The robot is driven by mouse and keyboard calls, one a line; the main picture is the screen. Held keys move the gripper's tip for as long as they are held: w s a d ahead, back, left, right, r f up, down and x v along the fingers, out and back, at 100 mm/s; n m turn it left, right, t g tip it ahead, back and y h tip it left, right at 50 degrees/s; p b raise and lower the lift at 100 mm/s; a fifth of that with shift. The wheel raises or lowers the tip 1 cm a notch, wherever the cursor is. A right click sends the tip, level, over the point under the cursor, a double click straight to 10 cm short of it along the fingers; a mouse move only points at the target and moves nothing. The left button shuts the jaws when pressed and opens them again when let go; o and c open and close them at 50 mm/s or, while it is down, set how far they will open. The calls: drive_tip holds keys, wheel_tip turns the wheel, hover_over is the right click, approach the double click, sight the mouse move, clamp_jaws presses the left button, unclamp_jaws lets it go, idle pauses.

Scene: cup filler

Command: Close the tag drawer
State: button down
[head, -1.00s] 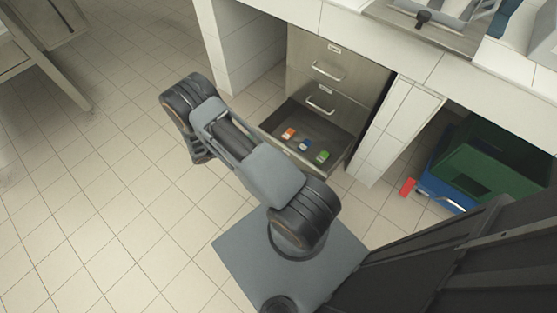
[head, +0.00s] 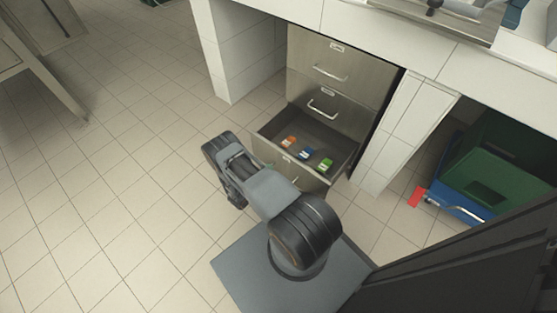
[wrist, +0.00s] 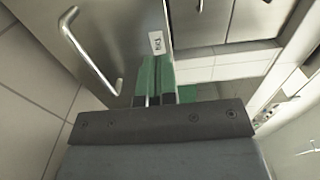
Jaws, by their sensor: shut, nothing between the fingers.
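The tag drawer (head: 321,173) stands pulled out of the metal cabinet, below the closed drawers. An orange tag (head: 289,141), a blue tag (head: 306,153) and a green tag (head: 326,164) lie inside it. In the head view my arm is in front of the drawer's left part, and I cannot make out the fingertips there. In the wrist view my gripper (wrist: 157,76) is shut and empty, its green fingers close to a metal drawer front with a bar handle (wrist: 90,52) and a white label (wrist: 156,42). I cannot tell whether the fingers touch it.
A closed drawer (head: 341,73) is above. A white tiled counter (head: 385,40) runs over the cabinet, with tiled walls on both sides. A green crate (head: 497,165) sits in the right bay, by a red object (head: 416,197).

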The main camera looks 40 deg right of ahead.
sight(282, 155)
drive_tip(key=d, duration=0.2)
drive_tip(key=w+d+b, duration=0.1)
drive_tip(key=d, duration=0.4)
drive_tip(key=shift+w+d, duration=0.1)
drive_tip(key=shift+w, duration=0.05)
